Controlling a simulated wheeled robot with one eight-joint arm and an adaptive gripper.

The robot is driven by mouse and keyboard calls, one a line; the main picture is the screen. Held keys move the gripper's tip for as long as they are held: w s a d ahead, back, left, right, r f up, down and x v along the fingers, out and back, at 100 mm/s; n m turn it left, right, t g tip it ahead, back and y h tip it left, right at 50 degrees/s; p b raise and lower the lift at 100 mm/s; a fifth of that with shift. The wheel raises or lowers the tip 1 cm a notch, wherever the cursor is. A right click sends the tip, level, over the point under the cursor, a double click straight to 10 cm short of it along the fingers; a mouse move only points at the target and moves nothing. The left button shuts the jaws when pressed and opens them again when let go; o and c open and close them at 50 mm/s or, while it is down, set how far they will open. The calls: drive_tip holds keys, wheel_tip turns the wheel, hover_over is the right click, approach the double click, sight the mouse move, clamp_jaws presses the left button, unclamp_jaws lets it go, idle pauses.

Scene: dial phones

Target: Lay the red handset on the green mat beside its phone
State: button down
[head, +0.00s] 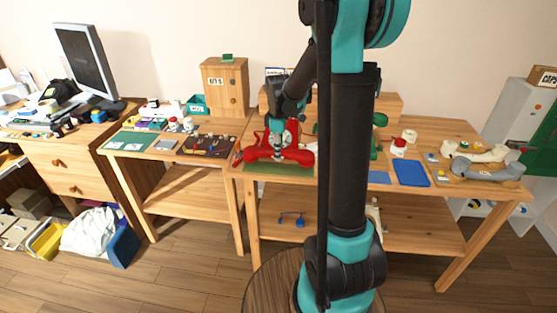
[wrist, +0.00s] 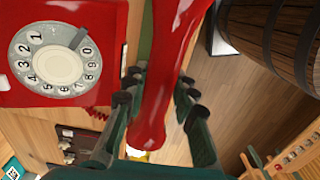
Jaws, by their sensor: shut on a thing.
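The red handset (head: 301,156) shows in the head view in front of the red dial phone (head: 291,127), above the green mat (head: 276,170) at the table's front edge. My gripper (head: 278,147) is over the handset from above. In the wrist view my gripper (wrist: 157,92) has its fingers on both sides of the handset (wrist: 168,70), shut on its grip. The phone (wrist: 105,20) with its grey dial lies to the left there. A strip of the green mat (wrist: 146,35) shows beside the handset. I cannot tell whether the handset touches the mat.
A blue mat (head: 411,173) lies to the right, with a grey handset (head: 486,169) further right. A green phone (head: 379,138) is partly behind my arm. A side table to the left holds a dark tray (head: 210,151). A wooden barrel (wrist: 275,38) stands close by.

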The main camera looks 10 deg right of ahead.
drive_tip(key=shift+f, duration=1.8)
drive_tip(key=shift+f, duration=0.1)
drive_tip(key=c, duration=1.2)
unclamp_jaws()
wheel_tip(320, 180, up, 12)
drive_tip(key=shift+f, duration=0.1)
drive_tip(key=shift+s, duration=0.2)
drive_tip(key=s+d+f+m+t, duration=0.1)
drive_tip(key=s+f+m, duration=0.2)
drive_tip(key=s, duration=0.4)
drive_tip(key=s+d+f+m+t, duration=0.1)
drive_tip(key=s+f+m, duration=0.3)
drive_tip(key=s+m, duration=0.2)
drive_tip(key=s+d+f+m+t, duration=0.2)
drive_tip(key=s+f+m, duration=0.2)
drive_tip(key=s, duration=0.4)
drive_tip(key=shift+s+f+m, duration=0.25)
drive_tip(key=shift+m, duration=0.45)
